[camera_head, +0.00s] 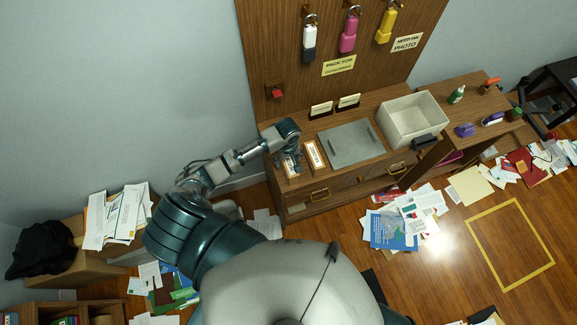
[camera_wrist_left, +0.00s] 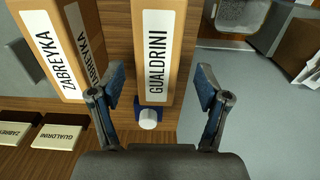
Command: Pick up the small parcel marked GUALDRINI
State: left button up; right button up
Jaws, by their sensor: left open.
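The small parcel marked GUALDRINI (camera_wrist_left: 157,50) is a tan box with a white label. In the left wrist view it stands between the fingers of my open left gripper (camera_wrist_left: 160,78), with a visible gap on the right side. No grip shows. In the head view my left gripper (camera_head: 291,158) is over the left end of the cabinet top and hides part of that parcel (camera_head: 291,169). A similar parcel marked ZABREYKA (camera_wrist_left: 47,48) stands beside it, left in the wrist view; in the head view it is to the right (camera_head: 314,155). My right gripper is not in view.
Two name cards, ZABREYKA (camera_wrist_left: 14,133) and GUALDRINI (camera_wrist_left: 58,136), stand on the cabinet. A small white knob on a blue base (camera_wrist_left: 148,118) is close to the parcel. A grey tray (camera_head: 350,144) and a white bin (camera_head: 415,115) are further right. Papers (camera_head: 418,210) litter the floor.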

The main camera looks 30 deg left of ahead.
pick_arm(q)
jog(key=f, duration=0.2)
jog(key=d+f, duration=0.1)
jog(key=f, duration=0.1)
jog(key=shift+f+p, duration=0.2)
jog(key=shift+p, duration=0.15)
jog(key=shift+a+f, duration=0.1)
jog(key=shift+f, duration=0.2)
jog(key=shift+a+f, duration=0.15)
jog(key=shift+a, duration=0.2)
jog(key=c, duration=1.3)
jog(key=shift+d, duration=0.3)
jog(key=shift+c, duration=0.2)
